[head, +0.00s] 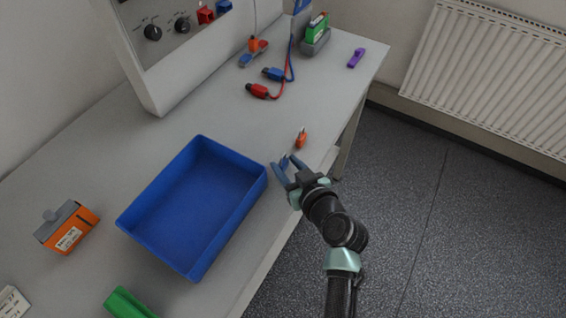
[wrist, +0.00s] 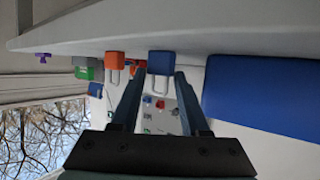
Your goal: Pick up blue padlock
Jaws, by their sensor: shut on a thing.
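The blue padlock (wrist: 160,61) sits between the fingertips of my gripper (wrist: 160,70) in the wrist view, with its metal shackle towards the palm. My gripper is shut on it. In the head view my gripper (head: 284,163) is at the front edge of the bench, just right of the blue tray. There the padlock is mostly hidden by the fingers, and only a bit of shiny metal shows between them. I cannot tell whether the padlock still touches the bench top.
An orange padlock (head: 301,139) stands close behind my gripper. The blue tray (head: 162,187) is empty. Red and blue cable plugs (head: 258,90) lie farther back, with a purple item (head: 355,58) at the far end. An orange box (head: 68,228) stands at left.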

